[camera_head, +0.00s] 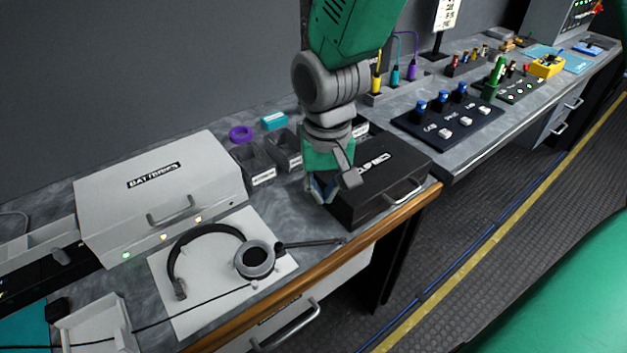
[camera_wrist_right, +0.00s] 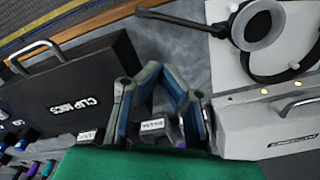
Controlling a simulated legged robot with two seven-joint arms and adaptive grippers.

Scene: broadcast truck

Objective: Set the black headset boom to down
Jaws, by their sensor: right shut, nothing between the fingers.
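The black headset (camera_head: 176,262) lies on a white sheet (camera_head: 205,306) near the bench's front edge. Its boom (camera_head: 310,243) extends right from the grey-rimmed ear cup (camera_head: 256,260), past the sheet, toward the wooden edge. In the wrist view the boom (camera_wrist_right: 180,19) points left from the ear cup (camera_wrist_right: 258,25). My right gripper (camera_head: 322,192) is beyond the boom and apart from it, beside the black CLIP MICS case (camera_head: 385,178). In the wrist view the right gripper's fingers (camera_wrist_right: 162,68) are shut and empty. My left gripper is out of view.
A white BATTERIES case (camera_head: 165,190) stands behind the headset. Small dark bins (camera_head: 255,168) and a purple roll (camera_head: 240,132) are at the back. A cable (camera_head: 190,309) crosses the sheet.

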